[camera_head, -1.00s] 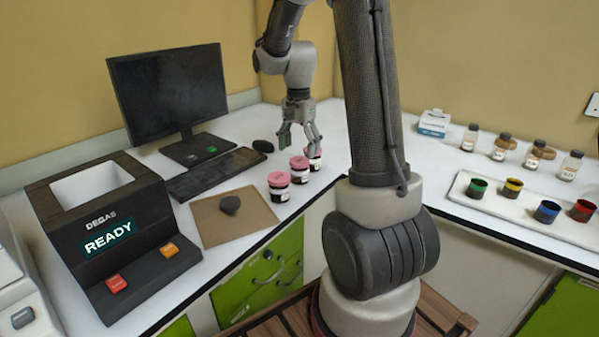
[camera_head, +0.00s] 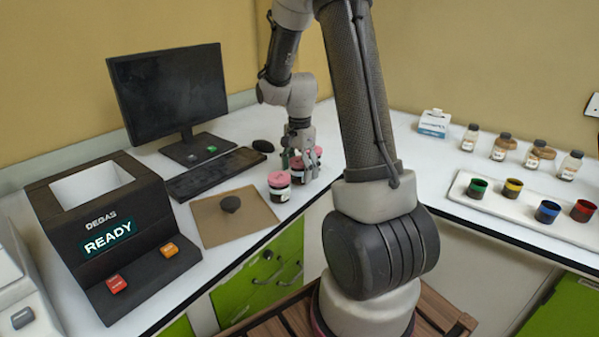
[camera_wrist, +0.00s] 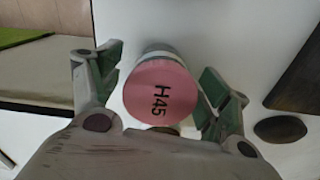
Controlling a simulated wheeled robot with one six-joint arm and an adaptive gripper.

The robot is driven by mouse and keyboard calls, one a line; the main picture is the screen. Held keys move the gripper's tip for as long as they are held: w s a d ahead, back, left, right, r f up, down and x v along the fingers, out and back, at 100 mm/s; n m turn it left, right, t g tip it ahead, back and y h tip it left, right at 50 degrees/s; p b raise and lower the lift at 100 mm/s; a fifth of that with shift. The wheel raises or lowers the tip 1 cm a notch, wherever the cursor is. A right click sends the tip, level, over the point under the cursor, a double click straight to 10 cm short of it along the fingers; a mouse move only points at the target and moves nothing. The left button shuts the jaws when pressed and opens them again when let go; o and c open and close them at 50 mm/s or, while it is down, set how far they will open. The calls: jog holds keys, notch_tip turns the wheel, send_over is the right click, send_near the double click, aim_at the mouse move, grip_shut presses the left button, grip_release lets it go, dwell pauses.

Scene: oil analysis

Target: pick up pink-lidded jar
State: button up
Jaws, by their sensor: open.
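Pink-lidded jars stand in a row near the front edge of the left counter. The nearest jar (camera_head: 279,187) is clear of my gripper. My gripper (camera_head: 299,163) points down over the jars behind it, and its fingers partly hide them. In the wrist view, a pink lid marked H45 (camera_wrist: 160,95) lies between the open fingers of my gripper (camera_wrist: 163,78). The fingers are on either side of this jar, with a narrow gap at each side. Whether they reach below the lid is unclear.
A black mouse (camera_head: 263,146) and keyboard (camera_head: 215,173) lie behind and left of the jars. The Degas machine (camera_head: 110,235) stands at left. Sample bottles and colored cups are on the right counter.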

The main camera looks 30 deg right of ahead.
jog(key=c, duration=1.2)
